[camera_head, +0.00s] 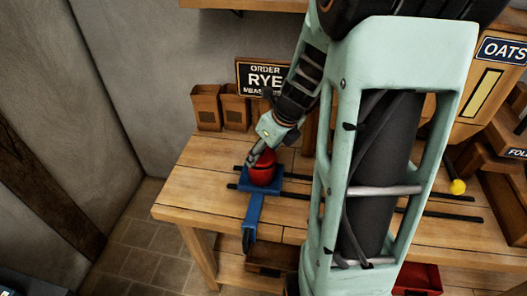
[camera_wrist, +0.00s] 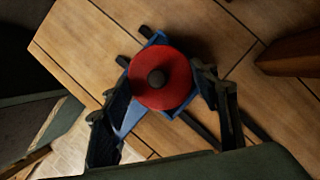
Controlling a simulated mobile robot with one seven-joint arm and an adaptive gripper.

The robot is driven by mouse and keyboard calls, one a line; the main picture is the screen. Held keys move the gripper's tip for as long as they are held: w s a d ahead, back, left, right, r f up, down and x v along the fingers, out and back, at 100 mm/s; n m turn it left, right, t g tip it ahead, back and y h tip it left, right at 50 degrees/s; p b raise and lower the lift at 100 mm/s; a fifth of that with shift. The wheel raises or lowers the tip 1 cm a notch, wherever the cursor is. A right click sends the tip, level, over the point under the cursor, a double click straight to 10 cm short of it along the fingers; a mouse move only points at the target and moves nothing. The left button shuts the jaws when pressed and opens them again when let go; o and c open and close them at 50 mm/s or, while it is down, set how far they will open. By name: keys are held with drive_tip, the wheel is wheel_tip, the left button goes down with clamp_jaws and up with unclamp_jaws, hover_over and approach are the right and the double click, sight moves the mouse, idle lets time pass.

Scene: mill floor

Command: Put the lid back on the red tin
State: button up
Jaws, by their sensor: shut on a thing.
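The red tin (camera_head: 262,176) stands on a blue carriage (camera_head: 252,207) near the left end of the workbench. The red lid (camera_wrist: 174,94), round with a dark knob in its middle, lies between the two fingers of my gripper (camera_wrist: 163,84) in the wrist view. The fingers are shut on the lid at its sides. In the head view my gripper (camera_head: 262,152) is directly over the tin, and lid and tin look like one red shape. I cannot tell whether the lid rests on the tin or is just above it. The lid hides the tin in the wrist view.
Dark rails (camera_head: 285,193) run along the bench (camera_head: 195,186) by the carriage. Several brown containers (camera_head: 207,108) and a RYE order sign (camera_head: 264,77) stand at the back. A black rod with a yellow knob (camera_head: 457,187) is at right. The bench's left end is clear.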

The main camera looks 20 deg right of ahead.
idle(0.4)
drive_tip(key=o, duration=1.1)
drive_tip(key=shift+c, duration=0.2)
drive_tip(key=shift+o, duration=0.6)
drive_tip(key=o, duration=0.4)
drive_tip(key=shift+c, duration=0.2)
drive_tip(key=shift+r, duration=0.15)
drive_tip(key=shift+r+p, duration=3.4)
drive_tip(key=shift+p, duration=0.4)
drive_tip(key=shift+c, duration=0.2)
